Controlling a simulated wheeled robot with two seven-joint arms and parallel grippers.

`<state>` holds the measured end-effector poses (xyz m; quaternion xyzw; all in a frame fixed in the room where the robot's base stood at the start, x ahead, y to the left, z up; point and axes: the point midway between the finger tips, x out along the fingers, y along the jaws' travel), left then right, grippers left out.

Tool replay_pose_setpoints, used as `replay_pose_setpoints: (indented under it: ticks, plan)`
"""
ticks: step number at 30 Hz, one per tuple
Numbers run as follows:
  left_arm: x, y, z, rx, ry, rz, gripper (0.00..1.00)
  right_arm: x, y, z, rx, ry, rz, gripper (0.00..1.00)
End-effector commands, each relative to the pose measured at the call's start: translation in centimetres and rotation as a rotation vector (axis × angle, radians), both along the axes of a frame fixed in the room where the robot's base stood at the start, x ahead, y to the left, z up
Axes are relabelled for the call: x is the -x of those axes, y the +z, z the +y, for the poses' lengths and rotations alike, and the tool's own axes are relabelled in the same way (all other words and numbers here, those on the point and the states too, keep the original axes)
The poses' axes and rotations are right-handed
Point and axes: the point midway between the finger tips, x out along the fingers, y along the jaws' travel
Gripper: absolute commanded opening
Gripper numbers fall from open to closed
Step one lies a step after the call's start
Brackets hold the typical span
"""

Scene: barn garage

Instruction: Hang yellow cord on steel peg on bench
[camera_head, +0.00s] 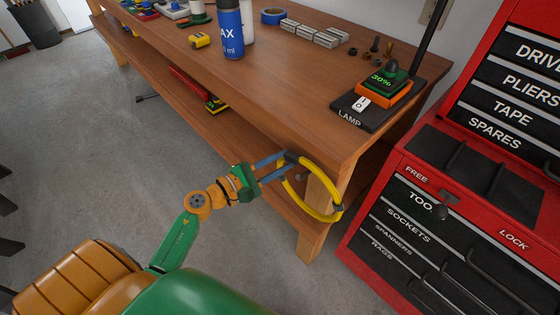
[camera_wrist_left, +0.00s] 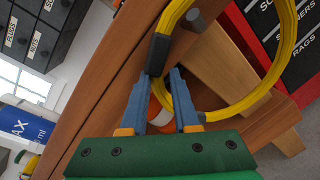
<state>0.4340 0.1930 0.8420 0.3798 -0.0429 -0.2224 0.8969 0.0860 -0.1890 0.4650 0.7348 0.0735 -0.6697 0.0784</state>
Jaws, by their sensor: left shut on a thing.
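The yellow cord (camera_head: 325,178) is a coiled loop at the bench's front corner, also large in the left wrist view (camera_wrist_left: 276,80). My left gripper (camera_head: 284,164) has blue fingers shut on the loop's black band (camera_wrist_left: 159,54). The loop hangs out beyond the fingertips, in front of the bench leg. The steel peg (camera_wrist_left: 196,20) is a short grey cylinder near the bench leg, and shows small in the head view (camera_head: 298,177). In both views it appears inside the loop's outline; I cannot tell whether it passes through. My right gripper is not in view.
The wooden bench (camera_head: 285,95) carries a black lamp base (camera_head: 375,115), a spray can (camera_head: 230,35) and small parts. A red tool chest (camera_head: 400,215) stands close on the right of the bench leg (camera_head: 312,225).

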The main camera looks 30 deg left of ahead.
Motion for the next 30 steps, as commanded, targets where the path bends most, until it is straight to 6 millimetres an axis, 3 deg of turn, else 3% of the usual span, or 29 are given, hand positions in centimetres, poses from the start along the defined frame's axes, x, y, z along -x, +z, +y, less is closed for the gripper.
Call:
replay_pose_setpoints:
  ticks: [4, 5, 9, 18, 25, 30]
  plan:
    - [0.1, -0.3, -0.1, -0.005, -0.004, 0.006, 0.0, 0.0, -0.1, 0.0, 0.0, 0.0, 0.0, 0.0]
    - [0.1, -0.3, -0.1, -0.005, -0.004, 0.006, 0.32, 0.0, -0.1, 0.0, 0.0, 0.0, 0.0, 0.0]
    - [0.1, -0.3, -0.1, -0.004, -0.002, 0.005, 0.64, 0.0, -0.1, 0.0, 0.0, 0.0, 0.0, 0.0]
    - [0.4, -0.4, 0.1, -0.005, -0.002, 0.006, 0.64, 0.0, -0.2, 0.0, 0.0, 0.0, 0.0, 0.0]
    - [4.6, -0.3, 2.1, -0.007, -0.004, 0.008, 0.64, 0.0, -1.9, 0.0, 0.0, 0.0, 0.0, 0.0]
    - [6.3, 0.2, 3.0, -0.005, -0.003, 0.006, 0.64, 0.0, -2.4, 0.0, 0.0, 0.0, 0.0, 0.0]
